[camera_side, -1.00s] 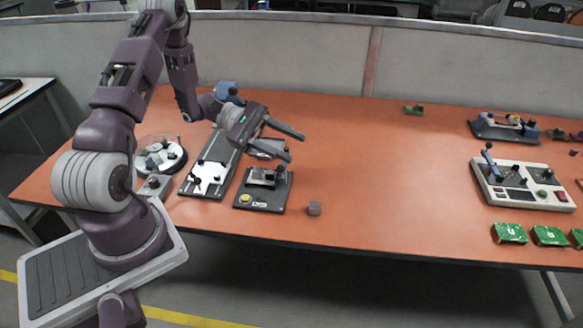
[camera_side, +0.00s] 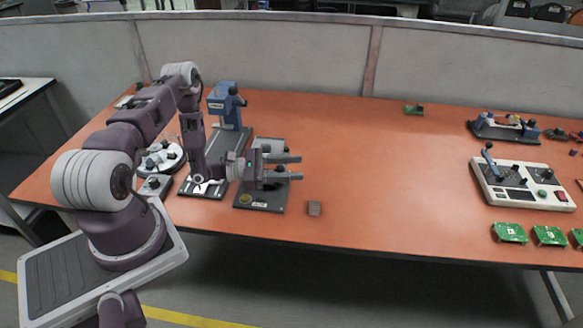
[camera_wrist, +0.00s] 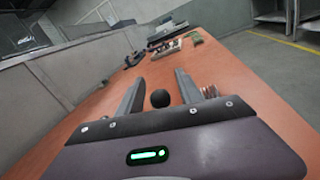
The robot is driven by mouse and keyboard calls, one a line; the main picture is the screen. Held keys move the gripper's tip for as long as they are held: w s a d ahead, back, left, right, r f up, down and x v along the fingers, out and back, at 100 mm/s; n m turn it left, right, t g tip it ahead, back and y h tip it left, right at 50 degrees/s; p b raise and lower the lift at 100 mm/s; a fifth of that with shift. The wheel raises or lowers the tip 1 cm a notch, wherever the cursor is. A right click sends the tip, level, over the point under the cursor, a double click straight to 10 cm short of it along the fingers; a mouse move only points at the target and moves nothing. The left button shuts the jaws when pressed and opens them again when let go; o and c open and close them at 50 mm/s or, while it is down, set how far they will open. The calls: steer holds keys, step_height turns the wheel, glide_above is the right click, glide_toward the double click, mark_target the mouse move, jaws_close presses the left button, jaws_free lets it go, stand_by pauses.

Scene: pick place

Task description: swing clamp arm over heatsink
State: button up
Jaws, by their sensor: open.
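My gripper (camera_side: 300,167) is open, its fingers pointing right, low over the dark fixture plate (camera_side: 272,207) near the table's front. In the wrist view my gripper (camera_wrist: 157,78) has a round black knob (camera_wrist: 160,98) between its fingers, with gaps on both sides. The knob looks like the end of the clamp arm, but the arm itself is hidden. A ribbed piece (camera_wrist: 210,91) also shows beside the right finger in the wrist view.
A blue press-like device (camera_side: 222,103) stands behind, left of my gripper. A round clear-covered dish (camera_side: 165,158) lies left. A white control box (camera_side: 525,186) with a blue lever and several green boards (camera_side: 510,233) are at the right. The table's middle is clear.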

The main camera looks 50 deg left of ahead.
jaws_close()
stand_by(1.3)
